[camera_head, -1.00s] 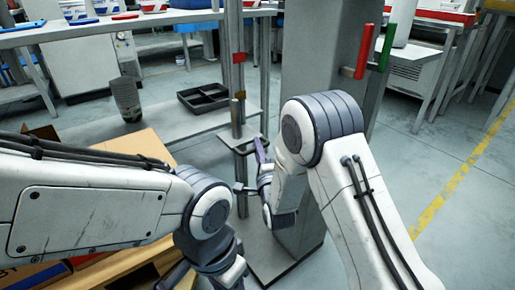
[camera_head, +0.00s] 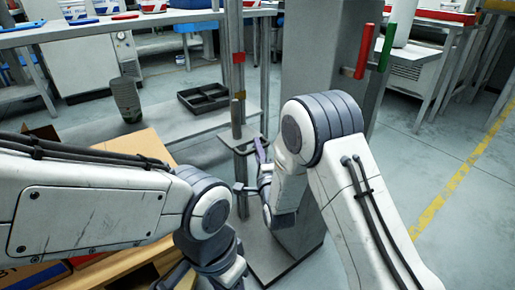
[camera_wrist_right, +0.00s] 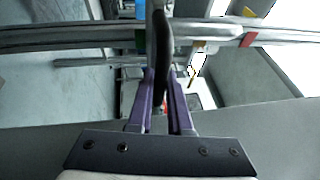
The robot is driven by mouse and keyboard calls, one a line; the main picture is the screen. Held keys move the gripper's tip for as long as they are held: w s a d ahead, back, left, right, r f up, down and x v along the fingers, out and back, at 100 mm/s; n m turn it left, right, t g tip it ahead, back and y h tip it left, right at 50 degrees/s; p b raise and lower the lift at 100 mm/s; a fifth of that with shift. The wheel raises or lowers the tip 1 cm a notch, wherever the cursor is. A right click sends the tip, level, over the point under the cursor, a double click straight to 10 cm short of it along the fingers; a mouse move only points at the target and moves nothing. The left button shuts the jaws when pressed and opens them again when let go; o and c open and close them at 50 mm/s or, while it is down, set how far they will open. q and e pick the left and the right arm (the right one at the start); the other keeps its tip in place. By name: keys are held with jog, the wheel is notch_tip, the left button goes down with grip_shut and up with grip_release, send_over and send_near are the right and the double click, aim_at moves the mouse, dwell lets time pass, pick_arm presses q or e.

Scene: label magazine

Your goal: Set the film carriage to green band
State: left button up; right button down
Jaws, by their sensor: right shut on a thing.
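The film carriage (camera_head: 226,141) looks like a grey plate around the upright post, below the yellow and red bands, in the head view. My right gripper (camera_head: 260,150), with purple fingers, is beside it on its right. In the right wrist view the gripper (camera_wrist_right: 162,105) is shut on a dark handle (camera_wrist_right: 158,45) standing between its fingers. There the green band (camera_wrist_right: 141,42) shows on the post just left of the handle, partly covered by it. The green band cannot be made out in the head view. My left arm comes in from the left; its fingers are out of view.
The red band (camera_head: 238,58) and yellow band (camera_head: 240,94) sit higher on the post. A grey column with a red handle (camera_head: 364,52) and green handle (camera_head: 388,48) stands to the right.

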notch_tip(320, 180, down, 13)
jog(key=b, duration=0.8)
jog(key=shift+r+b, duration=0.15)
jog(key=shift+b, duration=0.2)
jog(key=shift+s, duration=0.1)
jog(key=c, duration=0.8)
grip_release()
jog(key=shift+c, duration=0.2)
jog(key=shift+r, duration=0.1)
jog(key=v, duration=1)
jog(key=shift+s+p, duration=0.2)
jog(key=shift+p, duration=0.25)
